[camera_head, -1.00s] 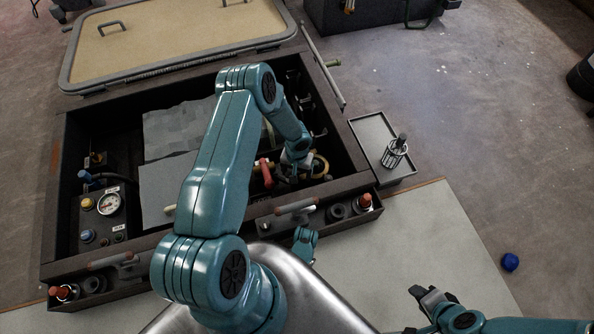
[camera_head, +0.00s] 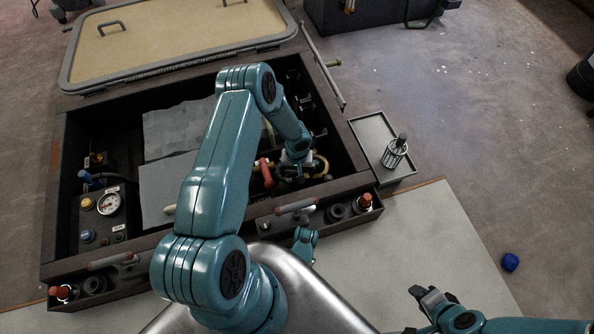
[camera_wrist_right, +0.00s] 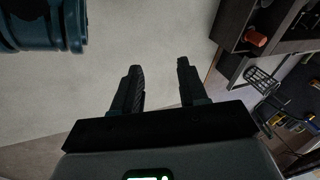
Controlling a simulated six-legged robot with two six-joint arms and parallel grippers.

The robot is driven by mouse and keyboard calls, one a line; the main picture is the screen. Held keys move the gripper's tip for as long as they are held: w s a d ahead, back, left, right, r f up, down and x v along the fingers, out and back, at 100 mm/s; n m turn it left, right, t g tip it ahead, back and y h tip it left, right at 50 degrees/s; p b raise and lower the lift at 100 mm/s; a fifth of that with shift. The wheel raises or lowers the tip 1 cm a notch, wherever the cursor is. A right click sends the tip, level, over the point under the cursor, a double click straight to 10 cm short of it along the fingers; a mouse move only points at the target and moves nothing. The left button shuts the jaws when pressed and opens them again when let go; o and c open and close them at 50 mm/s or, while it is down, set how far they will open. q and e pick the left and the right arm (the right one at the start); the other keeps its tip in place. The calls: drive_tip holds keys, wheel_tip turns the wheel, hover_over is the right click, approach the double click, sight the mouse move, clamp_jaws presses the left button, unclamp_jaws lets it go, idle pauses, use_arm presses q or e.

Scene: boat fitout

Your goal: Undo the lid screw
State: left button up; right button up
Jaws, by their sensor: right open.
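My left arm reaches over the open dark box (camera_head: 58,205), and its gripper (camera_head: 291,174) is down inside at the right end. It is beside a red-handled fitting (camera_head: 265,172) and a brass-coloured curved part (camera_head: 322,166). The arm and wrist cover most of this spot. I cannot make out a lid screw there or whether the left fingers hold anything. My right gripper (camera_head: 432,296) is open and empty above the pale board, low right. Its two dark fingers also show apart in the right wrist view (camera_wrist_right: 158,88).
A grey tray (camera_head: 368,128) at the box's right side holds a basket-like strainer (camera_head: 396,153) with a dark handle. A gauge panel (camera_head: 108,203) is at the box's left. A tan hatch cover (camera_head: 175,38) lies behind. A blue cap (camera_head: 510,262) is on the floor. The pale board (camera_head: 420,235) is clear.

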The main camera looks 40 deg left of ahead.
use_arm(q)
drive_tip(key=shift+o, duration=0.8)
drive_tip(key=shift+r, duration=0.25)
wheel_tip(320, 180, up, 16)
drive_tip(key=p, duration=0.7)
use_arm(e)
drive_tip(key=s+a+r+g, duration=0.1)
drive_tip(key=s+r+g, duration=0.1)
drive_tip(key=s+r, duration=0.3)
drive_tip(key=shift+r, duration=1)
